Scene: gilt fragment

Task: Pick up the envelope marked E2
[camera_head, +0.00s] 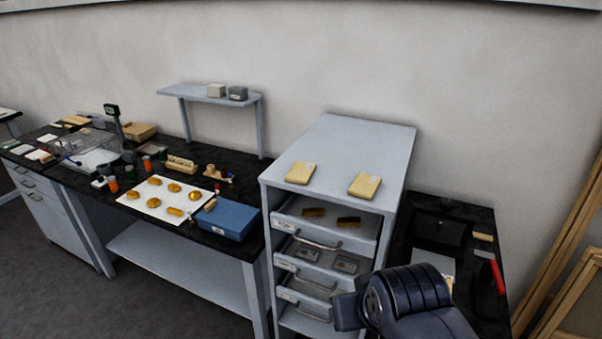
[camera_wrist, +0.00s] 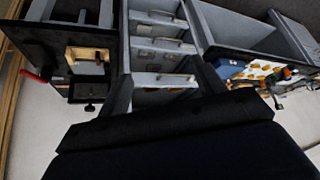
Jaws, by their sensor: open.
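Two tan envelopes lie flat on top of the grey drawer cabinet (camera_head: 345,150) in the head view, the left envelope (camera_head: 300,173) and the right envelope (camera_head: 364,186). Each has a small pale label too small to read, so I cannot tell which is E2. My gripper (camera_wrist: 165,92) shows dark at the bottom of the wrist view, its jaws open and apart with nothing seen between them. In the head view my arm is at the lower right, in front of the cabinet and below the envelopes. The wrist view does not show the envelopes.
The cabinet's upper drawer (camera_head: 325,232) is pulled out, with dark items inside. Left of it, a dark bench holds a blue box (camera_head: 228,219) and a white board (camera_head: 155,203) with golden fragments. A red-handled object (camera_head: 497,276) lies right.

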